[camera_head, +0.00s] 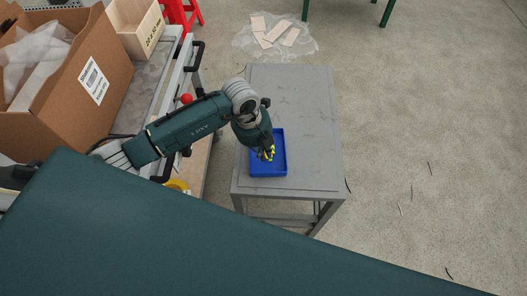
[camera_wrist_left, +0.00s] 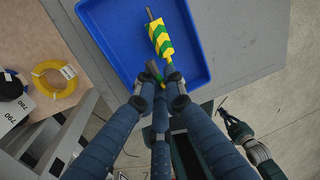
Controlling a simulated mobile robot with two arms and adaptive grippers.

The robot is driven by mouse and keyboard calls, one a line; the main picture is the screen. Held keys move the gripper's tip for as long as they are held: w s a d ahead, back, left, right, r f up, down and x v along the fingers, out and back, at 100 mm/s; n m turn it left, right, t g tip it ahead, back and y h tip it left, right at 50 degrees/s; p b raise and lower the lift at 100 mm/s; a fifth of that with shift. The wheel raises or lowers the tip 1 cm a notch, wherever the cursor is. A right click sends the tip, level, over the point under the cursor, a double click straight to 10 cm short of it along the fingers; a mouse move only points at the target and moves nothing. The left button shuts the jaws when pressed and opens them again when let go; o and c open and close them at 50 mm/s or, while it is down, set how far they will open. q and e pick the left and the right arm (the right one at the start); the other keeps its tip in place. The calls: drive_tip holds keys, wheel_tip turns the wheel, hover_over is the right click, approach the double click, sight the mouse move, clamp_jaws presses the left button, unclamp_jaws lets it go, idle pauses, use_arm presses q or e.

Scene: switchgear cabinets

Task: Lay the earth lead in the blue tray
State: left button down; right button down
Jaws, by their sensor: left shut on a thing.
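The blue tray (camera_head: 279,168) sits on the grey table, toward its near left part. My left gripper (camera_head: 265,150) is over the tray, pointing down. It is shut on the yellow-and-green earth lead (camera_head: 271,155). In the left wrist view the lead (camera_wrist_left: 160,38) sticks out beyond the fingertips (camera_wrist_left: 161,84), over the tray floor (camera_wrist_left: 108,38). I cannot tell whether the lead touches the tray floor. What looks like my right gripper (camera_wrist_left: 236,128) is at the right of the left wrist view, away from the tray; its fingers are unclear.
The grey table (camera_head: 300,100) is otherwise clear. At the left a workbench holds a cardboard box (camera_head: 105,85) and a wooden box (camera_head: 142,32). A yellow coil (camera_wrist_left: 52,78) lies on a shelf beside the table. Boards on plastic (camera_head: 275,35) lie on the floor behind.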

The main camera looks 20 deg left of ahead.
use_arm(q)
drive_tip(key=shift+f, duration=0.35)
drive_tip(key=shift+f, duration=0.15)
drive_tip(key=c, duration=1.8)
unclamp_jaws()
drive_tip(key=shift+c, duration=0.2)
wheel_tip(320, 180, up, 12)
drive_tip(key=s+a+b, duration=0.1)
drive_tip(key=a, duration=0.1)
drive_tip(key=shift+a, duration=0.1)
